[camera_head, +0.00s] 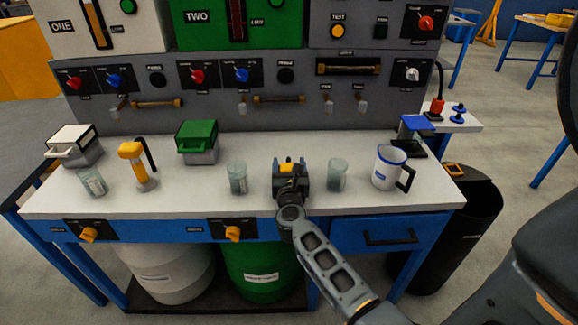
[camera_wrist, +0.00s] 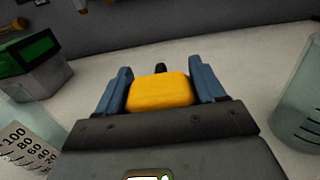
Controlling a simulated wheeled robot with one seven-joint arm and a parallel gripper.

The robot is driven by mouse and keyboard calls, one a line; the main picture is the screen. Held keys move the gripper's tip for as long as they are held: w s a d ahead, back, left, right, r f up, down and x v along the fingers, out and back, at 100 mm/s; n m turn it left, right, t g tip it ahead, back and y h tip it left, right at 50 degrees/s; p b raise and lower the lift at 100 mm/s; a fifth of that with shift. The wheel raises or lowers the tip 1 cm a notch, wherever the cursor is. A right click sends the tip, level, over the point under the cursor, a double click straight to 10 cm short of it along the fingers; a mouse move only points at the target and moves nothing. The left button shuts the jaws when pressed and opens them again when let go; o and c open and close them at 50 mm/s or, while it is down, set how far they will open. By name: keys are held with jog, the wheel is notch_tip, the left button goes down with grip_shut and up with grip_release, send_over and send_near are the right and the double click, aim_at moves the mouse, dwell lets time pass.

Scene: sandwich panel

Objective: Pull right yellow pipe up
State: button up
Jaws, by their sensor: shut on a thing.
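My gripper (camera_head: 287,165) is over the middle of the white bench, between two clear beakers. It is shut on a yellow block (camera_wrist: 160,93), which sits between its two blue-grey fingers in the wrist view. The lower part of the block is hidden. Brass-yellow horizontal pipes are on the grey panel behind: a left one (camera_head: 157,103), a right one (camera_head: 279,99) just beyond my gripper, and another bar (camera_head: 348,68) in a dark slot higher at right. My gripper is apart from all of these pipes.
Beakers stand left (camera_head: 237,177) and right (camera_head: 337,175) of my gripper. A white-blue mug (camera_head: 389,167) is at right. A green-lidded box (camera_head: 197,142), a yellow-black tool (camera_head: 137,165) and a white-lidded box (camera_head: 74,146) are at left. Bare bench lies behind my gripper.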

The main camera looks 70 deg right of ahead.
jog(key=shift+c, duration=1.4)
notch_tip(320, 180, up, 9)
jog(key=p, duration=0.7)
jog(key=shift+p, duration=0.4)
jog(key=shift+w, duration=0.1)
jog(key=shift+r, duration=0.15)
jog(key=o, duration=1.4)
jog(key=shift+a+f, duration=0.1)
jog(key=shift+f, duration=0.1)
